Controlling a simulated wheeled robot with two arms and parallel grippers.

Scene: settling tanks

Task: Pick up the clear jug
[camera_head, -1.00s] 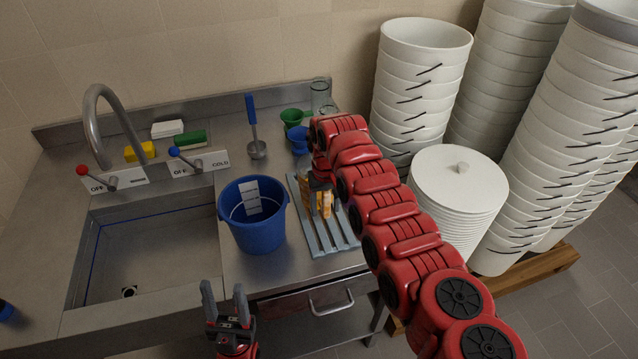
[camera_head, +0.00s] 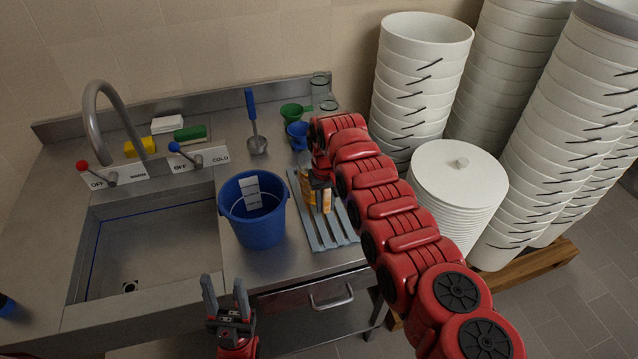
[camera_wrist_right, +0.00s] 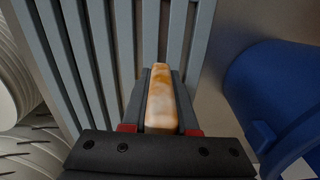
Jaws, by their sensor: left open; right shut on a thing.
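A clear glass-like vessel (camera_head: 319,87), seemingly the clear jug, stands at the back right corner of the counter, partly hidden behind my right arm. My right gripper (camera_head: 318,186) is low over the grey slatted rack, away from the clear vessel. It is shut on an orange-brown block (camera_wrist_right: 161,97), which also shows in the head view (camera_head: 326,200). Whether the block touches the rack is unclear. My left gripper (camera_head: 226,297) is open and empty in front of the counter, below the blue bucket.
The blue bucket (camera_head: 259,226) stands left of the slatted rack (camera_head: 316,235). A green funnel-like cup (camera_head: 290,111), a small blue jug (camera_head: 298,134) and a ladle (camera_head: 256,143) are behind. The sink (camera_head: 150,245) is left; white bucket stacks (camera_head: 421,75) are right.

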